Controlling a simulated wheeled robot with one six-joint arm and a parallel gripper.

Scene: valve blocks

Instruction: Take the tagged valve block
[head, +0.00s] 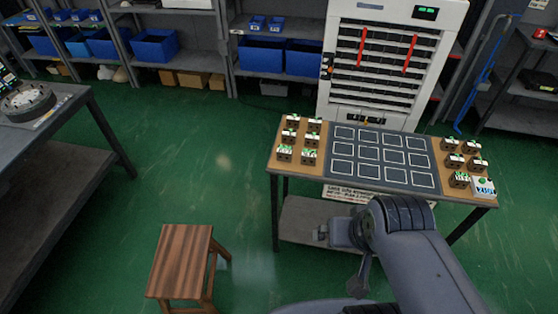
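Small dark valve blocks with white and green tops stand in two groups on a table (341,176). Several are on its left wooden part, among them a front-left block (284,153) and a back-right block (315,124). Several more are on the right part, among them a back block (449,145) and a front block (460,180). Tags are too small to read, so I cannot tell which block is the tagged one. My gripper (360,278) seems to hang at the bent end of my arm, in front of the table and apart from the blocks. Its fingers are unclear.
A dark panel (382,153) with empty white-outlined squares fills the table's middle. A white box (483,187) with a blue display sits at the front right. A white cabinet (390,60) stands behind. A wooden stool (181,260) stands front left. Green floor is open between stool and shelves.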

